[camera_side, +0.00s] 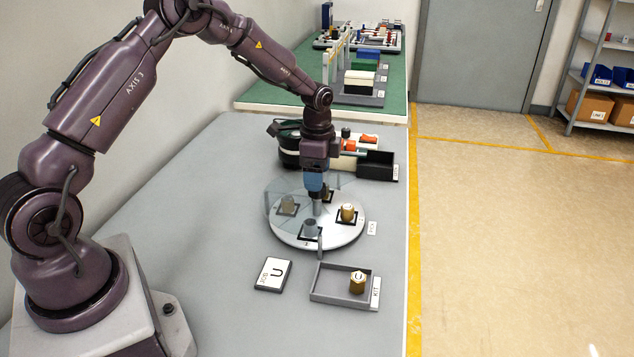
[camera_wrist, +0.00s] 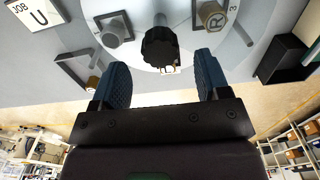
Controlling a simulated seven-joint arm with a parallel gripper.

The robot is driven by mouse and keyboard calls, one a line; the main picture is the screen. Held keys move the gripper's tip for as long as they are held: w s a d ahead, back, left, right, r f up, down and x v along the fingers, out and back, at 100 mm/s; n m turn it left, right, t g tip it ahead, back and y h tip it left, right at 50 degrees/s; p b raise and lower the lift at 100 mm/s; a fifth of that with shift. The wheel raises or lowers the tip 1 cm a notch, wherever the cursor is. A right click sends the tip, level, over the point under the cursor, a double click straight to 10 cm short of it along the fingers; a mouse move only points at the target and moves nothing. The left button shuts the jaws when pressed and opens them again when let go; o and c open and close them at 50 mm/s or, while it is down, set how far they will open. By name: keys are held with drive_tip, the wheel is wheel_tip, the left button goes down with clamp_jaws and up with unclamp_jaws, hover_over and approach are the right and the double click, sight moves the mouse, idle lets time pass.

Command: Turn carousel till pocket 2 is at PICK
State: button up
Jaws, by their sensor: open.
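The carousel (camera_side: 335,237) is a pale round disc with pockets around a central knob. The ribbed black knob (camera_wrist: 160,47) shows in the wrist view between and just beyond my fingertips. My gripper (camera_wrist: 161,65) is open above it, one blue finger on each side; it also shows in the side view (camera_side: 317,188). A brass part marked R (camera_wrist: 211,16) sits in the pocket beside a 3. A grey part (camera_side: 310,229) sits in the front pocket, and another (camera_side: 288,204) is behind a clear cover. The PICK label (camera_side: 372,228) is right of the disc; pocket 2's number is not readable.
A job card marked U (camera_side: 273,273) lies in front of the carousel. A grey kit tray (camera_side: 325,297) beside it holds a brass part marked U (camera_side: 357,281). A black bin (camera_side: 377,164) stands behind the carousel.

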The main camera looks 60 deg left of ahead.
wheel_tip(320, 180, up, 10)
idle(0.3)
drive_tip(key=shift+f, duration=0.1)
drive_tip(key=s+d+r+n+t, duration=0.2)
drive_tip(key=s+d+r+n, duration=0.1)
drive_tip(key=s, duration=0.6)
drive_tip(key=s+d+r+n+t, duration=0.1)
drive_tip(key=s+d+r+n, duration=0.2)
drive_tip(key=s+d+r, duration=0.2)
drive_tip(key=s+d+r+n+t, duration=0.2)
drive_tip(key=s+d+r, duration=0.3)
drive_tip(key=s, duration=0.7)
drive_tip(key=shift+s+r+n+t, duration=0.3)
drive_tip(key=shift+s+r+n, duration=0.05)
drive_tip(key=shift+r+n, duration=0.15)
